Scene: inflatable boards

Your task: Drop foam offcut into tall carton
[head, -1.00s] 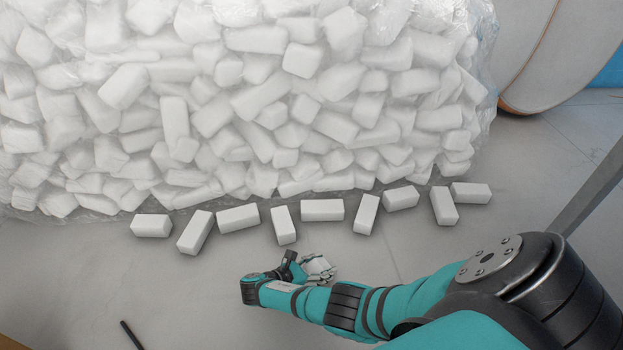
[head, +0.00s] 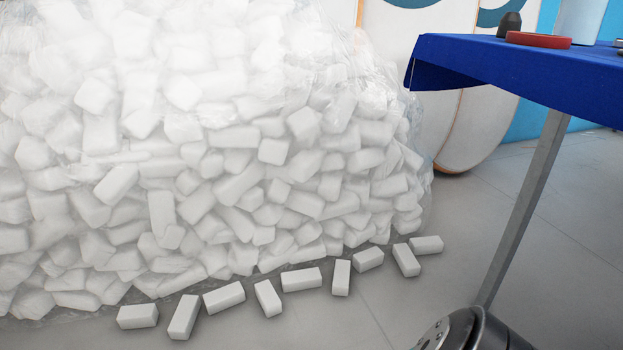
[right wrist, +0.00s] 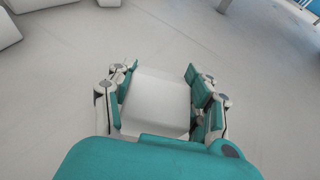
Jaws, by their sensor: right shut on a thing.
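A white foam offcut (right wrist: 156,100) is between the teal fingers of my right gripper (right wrist: 158,85) in the right wrist view. The gripper is shut on it, with grey floor behind. In the head view only a dark joint of my right arm shows at the bottom edge; the right gripper is out of that picture. Other white foam offcuts (head: 302,279) lie in a loose row on the floor. My left gripper is in neither view. No tall carton shows in either view.
A big clear bag (head: 200,150) of foam blocks fills the left and middle. A blue-covered table (head: 520,75) with a red ring (head: 538,40) on it stands at right on a grey leg (head: 525,205). Pale boards (head: 455,125) lean behind.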

